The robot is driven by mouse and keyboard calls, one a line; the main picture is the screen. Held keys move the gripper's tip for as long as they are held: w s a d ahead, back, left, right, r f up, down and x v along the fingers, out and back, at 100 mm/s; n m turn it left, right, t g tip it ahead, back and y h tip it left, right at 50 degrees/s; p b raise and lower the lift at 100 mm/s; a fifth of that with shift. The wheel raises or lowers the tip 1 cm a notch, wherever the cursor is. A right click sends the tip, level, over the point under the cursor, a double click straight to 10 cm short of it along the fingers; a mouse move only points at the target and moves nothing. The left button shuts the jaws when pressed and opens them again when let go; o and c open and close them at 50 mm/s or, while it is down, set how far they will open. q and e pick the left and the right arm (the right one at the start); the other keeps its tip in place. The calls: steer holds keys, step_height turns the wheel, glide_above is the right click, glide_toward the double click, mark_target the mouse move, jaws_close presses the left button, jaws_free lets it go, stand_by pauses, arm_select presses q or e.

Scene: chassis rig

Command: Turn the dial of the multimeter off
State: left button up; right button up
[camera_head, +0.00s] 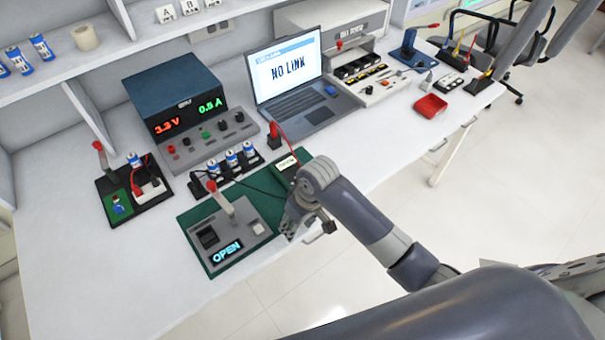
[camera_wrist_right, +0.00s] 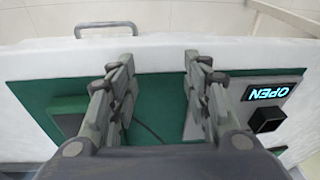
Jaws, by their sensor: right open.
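A dark green device with a small lit cream display (camera_head: 287,162), which looks like the multimeter, lies at the back right of the green mat. My right arm hides its near part, and I cannot make out its dial. In the right wrist view a dark green raised block (camera_wrist_right: 70,124) at the left may be part of it. My right gripper (camera_head: 300,222) is over the right side of the mat. Its two fingers are apart and empty in the right wrist view (camera_wrist_right: 158,75), with green mat and a thin dark cable behind them. My left gripper is not in view.
A grey fixture (camera_head: 235,232) with a red-tipped lever and an OPEN display (camera_head: 227,252) stands on the mat (camera_head: 190,222), left of my gripper. A battery rack (camera_head: 232,170), power supply (camera_head: 180,105) and laptop (camera_head: 290,90) stand behind. The table's front left is clear.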

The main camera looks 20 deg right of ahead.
steer(key=shift+g+h, duration=0.3)
steer(key=shift+h, duration=0.2)
steer(key=w+r, duration=0.1)
steer(key=w, duration=0.1)
steer(key=w+d+r, duration=0.1)
steer(key=w+r, duration=0.2)
steer(key=w, duration=0.2)
steer(key=shift+w+d+r, duration=0.1)
steer(key=shift+d+r, duration=0.2)
steer(key=shift+r, duration=0.1)
steer(key=w+d+r+h, duration=0.1)
steer(key=w+d+r, duration=0.3)
steer(key=w+r, duration=0.25)
steer(key=shift+g, duration=0.4)
step_height(320, 180, down, 10)
steer(key=shift+s+d+p, duration=0.1)
steer(key=shift+d+p, duration=0.05)
steer(key=shift+p, duration=0.35)
jaws_close()
